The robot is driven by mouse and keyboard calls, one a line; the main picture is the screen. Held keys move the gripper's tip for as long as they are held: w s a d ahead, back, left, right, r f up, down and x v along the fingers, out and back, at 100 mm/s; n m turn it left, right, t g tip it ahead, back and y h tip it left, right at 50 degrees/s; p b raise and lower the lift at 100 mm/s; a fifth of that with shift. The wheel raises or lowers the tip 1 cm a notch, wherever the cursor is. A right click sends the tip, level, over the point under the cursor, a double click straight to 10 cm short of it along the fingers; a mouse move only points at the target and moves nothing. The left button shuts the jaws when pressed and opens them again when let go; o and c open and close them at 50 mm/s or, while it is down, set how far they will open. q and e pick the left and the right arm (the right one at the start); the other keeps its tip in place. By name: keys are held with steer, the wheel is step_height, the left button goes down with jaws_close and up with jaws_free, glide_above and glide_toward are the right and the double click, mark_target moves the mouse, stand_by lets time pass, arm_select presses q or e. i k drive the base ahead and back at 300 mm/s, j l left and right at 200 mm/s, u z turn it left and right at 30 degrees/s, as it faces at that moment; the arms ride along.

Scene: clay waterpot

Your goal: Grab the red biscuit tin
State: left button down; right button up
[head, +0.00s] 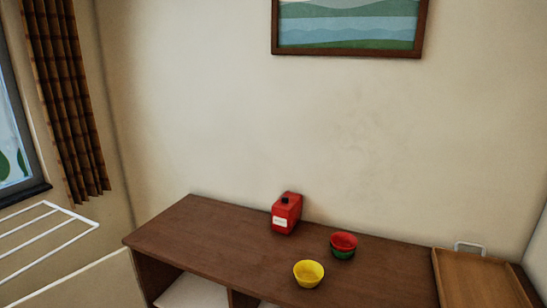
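A red tin-like container (286,213) with a dark cap and a white label stands upright near the back edge of the brown wooden cabinet top (200,235). I cannot read the label. It is the only red container of this kind in view, and I cannot tell whether it holds biscuits. Neither of my grippers shows in the head view.
A yellow bowl (309,274) and a red and green bowl (343,246) stand right of the container. A wooden tray (478,279) is at the far right. A white rack (45,232) stands at the left. The cabinet top's left part is clear.

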mark_target(284, 221)
steer(key=j+z, duration=0.4)
steer(key=j, duration=0.2)
steer(key=j+z, duration=0.45)
steer(key=j, duration=0.15)
steer(key=k+j+z, duration=0.15)
steer(key=j+z, duration=0.25)
steer(key=j, duration=0.15)
